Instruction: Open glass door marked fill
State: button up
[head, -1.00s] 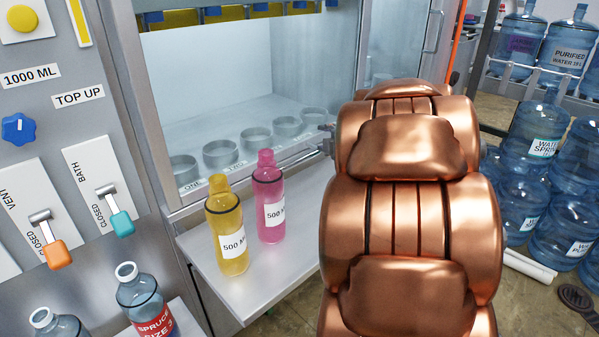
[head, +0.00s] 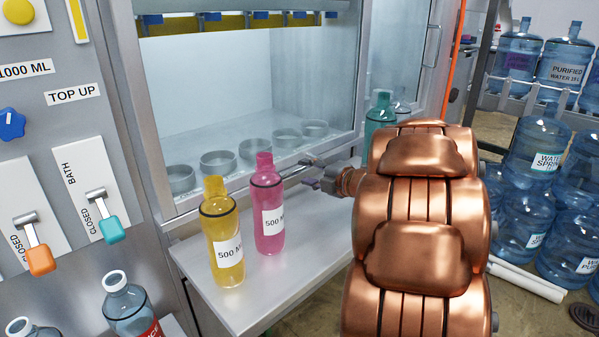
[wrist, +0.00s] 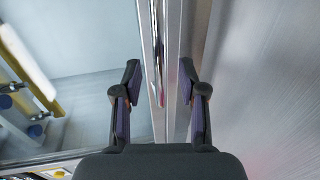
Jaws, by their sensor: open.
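The glass front (head: 250,95) of the filling cabinet looks shut, with its metal frame along the bottom. No "fill" marking is readable on it. A shiny metal bar handle (head: 290,174) runs along the lower frame, behind the pink bottle. My gripper (head: 325,177) is at the right end of this handle, partly hidden by my arm. In the wrist view my gripper (wrist: 158,85) is open, with the handle bar (wrist: 157,45) between its two fingers. A gap shows on the left side. I cannot tell whether the right finger touches metal.
A yellow bottle (head: 222,245) and a pink bottle (head: 267,210) stand on the metal shelf (head: 235,300) before the cabinet, close to my gripper. A teal bottle (head: 380,115) stands behind my arm. Several round holders (head: 218,163) sit inside. Large water jugs (head: 535,150) stand at right.

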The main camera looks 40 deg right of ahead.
aim_at(302, 170)
jog(key=shift+x, duration=1.9)
jog(key=shift+c, duration=0.2)
grip_shut()
